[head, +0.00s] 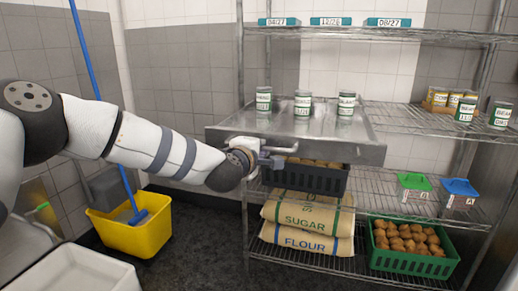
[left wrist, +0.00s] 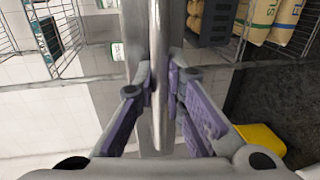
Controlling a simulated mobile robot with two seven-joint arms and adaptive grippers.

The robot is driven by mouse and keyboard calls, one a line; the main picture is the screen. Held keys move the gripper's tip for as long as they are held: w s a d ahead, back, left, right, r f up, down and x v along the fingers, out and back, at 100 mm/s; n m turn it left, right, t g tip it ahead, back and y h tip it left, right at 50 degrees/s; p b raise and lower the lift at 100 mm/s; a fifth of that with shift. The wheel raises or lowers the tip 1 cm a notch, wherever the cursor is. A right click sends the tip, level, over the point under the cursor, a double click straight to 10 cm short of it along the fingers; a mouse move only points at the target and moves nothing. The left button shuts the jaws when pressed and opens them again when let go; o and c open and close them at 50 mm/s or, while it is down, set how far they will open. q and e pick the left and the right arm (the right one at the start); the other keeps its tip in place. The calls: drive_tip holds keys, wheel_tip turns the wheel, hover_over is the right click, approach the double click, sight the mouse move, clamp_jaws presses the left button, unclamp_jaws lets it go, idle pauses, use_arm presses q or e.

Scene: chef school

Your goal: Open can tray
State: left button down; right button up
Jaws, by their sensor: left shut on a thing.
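The can tray (head: 330,153) is a wide metal tray on the wire rack, and it sticks out in front of the rack's left post. Three green-and-white labelled cans stand upright on it: a left can (head: 264,100), a middle can (head: 302,104) and a right can (head: 346,105). My left gripper (head: 268,158) is at the tray's front, left of its middle. In the left wrist view its purple-padded fingers (left wrist: 162,85) are shut around the metal bar handle (left wrist: 159,125). My right gripper is not in view.
Below the tray are a dark crate (head: 318,179), a sugar sack (head: 305,222) and a flour sack (head: 303,239). A green crate (head: 412,264) of brown food stands lower right. A yellow bucket (head: 145,236) is on the floor at left. Dark floor in front of the rack is clear.

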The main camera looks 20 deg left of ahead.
use_arm(q)
drive_tip(key=c, duration=1.7)
unclamp_jaws()
drive_tip(key=shift+o, duration=0.2)
drive_tip(key=s+r, duration=0.2)
drive_tip(key=s, duration=0.9)
drive_tip(key=shift+s+a+r, duration=0.2)
drive_tip(key=shift+s+a, duration=0.05)
drive_tip(key=shift+s, duration=0.15)
